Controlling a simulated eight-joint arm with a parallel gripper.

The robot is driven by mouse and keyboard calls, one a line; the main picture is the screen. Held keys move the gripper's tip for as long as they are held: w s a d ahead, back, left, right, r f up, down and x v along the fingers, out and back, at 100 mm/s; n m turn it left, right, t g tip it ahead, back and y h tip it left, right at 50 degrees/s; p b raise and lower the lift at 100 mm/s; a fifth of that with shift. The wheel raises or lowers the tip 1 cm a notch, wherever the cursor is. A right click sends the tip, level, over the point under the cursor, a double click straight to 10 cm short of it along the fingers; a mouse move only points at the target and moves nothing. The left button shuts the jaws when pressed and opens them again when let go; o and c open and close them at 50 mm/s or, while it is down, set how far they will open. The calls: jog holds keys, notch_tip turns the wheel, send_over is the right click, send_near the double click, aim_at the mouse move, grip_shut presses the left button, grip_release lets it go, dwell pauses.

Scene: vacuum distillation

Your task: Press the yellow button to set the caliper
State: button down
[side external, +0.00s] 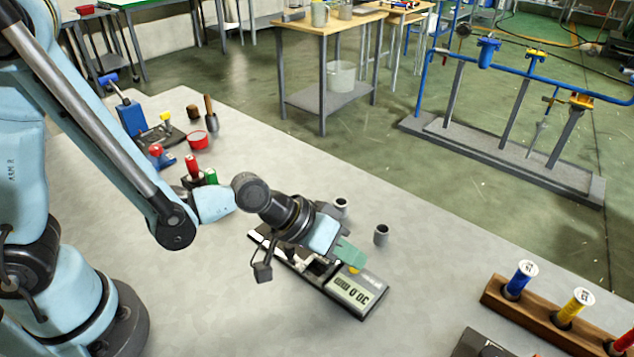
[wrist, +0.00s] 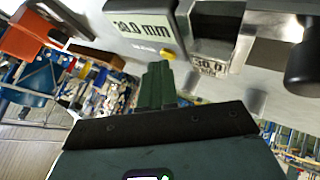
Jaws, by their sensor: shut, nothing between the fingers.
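The caliper (side external: 371,303) lies on the pale bench with a grey-green display. In the wrist view its display (wrist: 146,22) reads 30.0 mm. The yellow button (wrist: 168,55) is just beside the display and also shows in the side view (side external: 354,269). My gripper (wrist: 157,72) has its green fingers shut together and empty. Their tips are very close to the button; I cannot tell whether they touch it. In the side view my gripper (side external: 347,256) is over the caliper, hiding part of its middle.
A block marked 30.0 (wrist: 209,67) is beside the display. Two small grey cylinders (side external: 381,235) (side external: 341,206) stand behind the caliper. A wooden rack (side external: 541,322) with coloured cylinders is at the right. Tools and a red bowl (side external: 197,140) stand at the back left.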

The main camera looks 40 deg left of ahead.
jog(key=shift+r, duration=0.8)
notch_tip(320, 180, up, 5)
dwell(0.4)
dwell(0.6)
jog(key=s+a+r+y, duration=0.2)
jog(key=a+y, duration=0.1)
jog(key=a, duration=0.7)
jog(key=s+a+r+y, duration=0.2)
jog(key=s+a+y, duration=0.1)
jog(key=a, duration=0.8)
jog(key=shift+s+a+r+n+t+y, duration=0.25)
jog(key=shift+a+n+t+y, duration=0.05)
jog(key=shift+t+y, duration=0.1)
